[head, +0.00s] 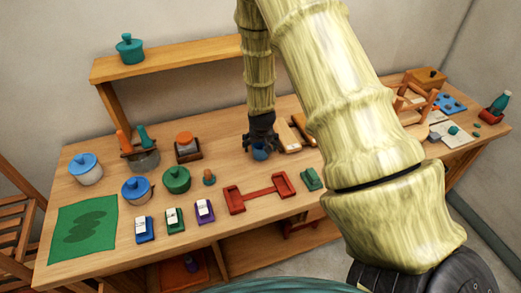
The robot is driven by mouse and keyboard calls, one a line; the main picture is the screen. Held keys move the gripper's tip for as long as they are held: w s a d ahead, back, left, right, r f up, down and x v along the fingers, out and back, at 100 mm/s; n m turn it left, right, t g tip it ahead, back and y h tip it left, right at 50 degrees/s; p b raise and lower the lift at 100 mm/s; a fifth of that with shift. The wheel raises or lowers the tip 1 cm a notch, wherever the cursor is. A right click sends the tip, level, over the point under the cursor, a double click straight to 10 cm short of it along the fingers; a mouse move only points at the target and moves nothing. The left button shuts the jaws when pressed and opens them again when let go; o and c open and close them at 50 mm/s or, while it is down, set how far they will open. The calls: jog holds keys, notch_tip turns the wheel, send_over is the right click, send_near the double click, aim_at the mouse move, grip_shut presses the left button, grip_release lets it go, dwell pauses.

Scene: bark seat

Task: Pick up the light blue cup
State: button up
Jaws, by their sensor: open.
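A small blue cup (260,152) stands on the wooden table, toward the back and right of the table's middle. It is the only cup-like thing I make out, and its shade looks mid to light blue. My gripper (261,143) points down directly over the cup, with its dark fingers at or around the cup's rim. The fingers hide the upper part of the cup. The gripper is open. I cannot tell whether the fingers touch the cup.
Wooden blocks (289,138) lie close on the right of the cup. A red two-ended tray (260,193) lies in front. Several lidded pots, including a green one (176,180), stand at left. A raised shelf (185,58) runs behind. My arm hides part of the table's right side.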

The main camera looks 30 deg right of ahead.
jog(key=shift+w+f, duration=0.1)
jog(key=shift+f, duration=0.05)
jog(key=c, duration=1.1)
